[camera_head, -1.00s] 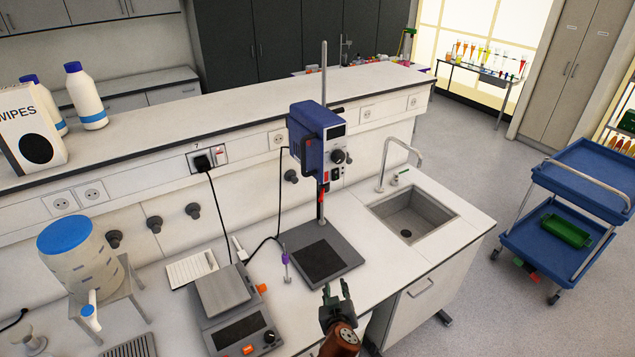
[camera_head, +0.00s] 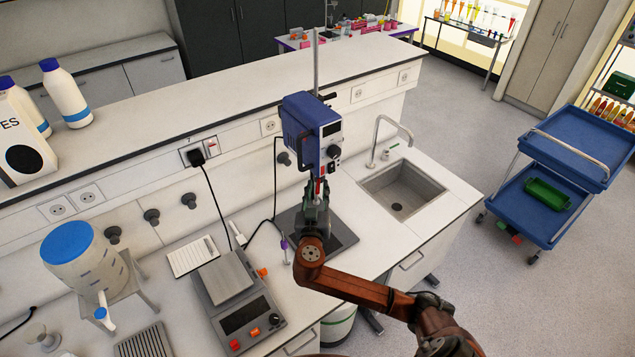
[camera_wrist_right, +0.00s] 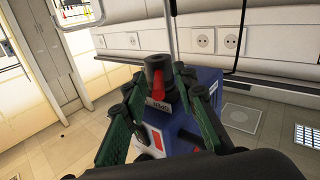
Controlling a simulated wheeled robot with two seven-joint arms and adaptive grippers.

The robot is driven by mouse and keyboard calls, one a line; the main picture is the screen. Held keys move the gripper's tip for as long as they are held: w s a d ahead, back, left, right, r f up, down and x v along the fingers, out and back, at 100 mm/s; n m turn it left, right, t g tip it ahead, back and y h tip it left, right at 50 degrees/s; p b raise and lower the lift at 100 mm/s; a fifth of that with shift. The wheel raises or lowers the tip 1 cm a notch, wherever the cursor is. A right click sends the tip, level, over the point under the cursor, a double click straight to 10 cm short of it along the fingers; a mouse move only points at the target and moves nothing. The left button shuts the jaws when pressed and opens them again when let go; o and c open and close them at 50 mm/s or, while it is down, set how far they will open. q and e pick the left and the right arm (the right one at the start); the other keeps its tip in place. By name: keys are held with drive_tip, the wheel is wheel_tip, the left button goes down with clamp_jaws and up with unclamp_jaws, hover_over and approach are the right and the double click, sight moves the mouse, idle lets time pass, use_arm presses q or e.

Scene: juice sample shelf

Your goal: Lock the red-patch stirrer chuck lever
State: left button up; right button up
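The blue stirrer (camera_head: 308,122) is mounted on an upright rod, with a red patch (camera_head: 319,187) low on it at the chuck. In the right wrist view, the dark chuck (camera_wrist_right: 157,68) has a red lever (camera_wrist_right: 160,86) on its near side. My right gripper (camera_head: 318,190) is just below the stirrer's head. In the right wrist view its green fingers (camera_wrist_right: 160,78) are spread on either side of the chuck and lever. I cannot tell whether they touch it. My left gripper is not in view.
A dark base plate (camera_head: 345,235) lies under the stirrer. A balance (camera_head: 245,320) and a purple-topped item (camera_head: 284,243) stand to the left. A sink (camera_head: 402,190) is to the right. A black cable runs behind. A blue cart (camera_head: 560,175) stands on the floor.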

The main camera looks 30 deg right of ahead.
drive_tip(key=shift+w+d+r, duration=0.1)
drive_tip(key=shift+w+d, duration=0.25)
drive_tip(key=shift+d, duration=0.05)
drive_tip(key=shift+w, duration=0.1)
drive_tip(key=shift+c, duration=0.6)
clamp_jaws()
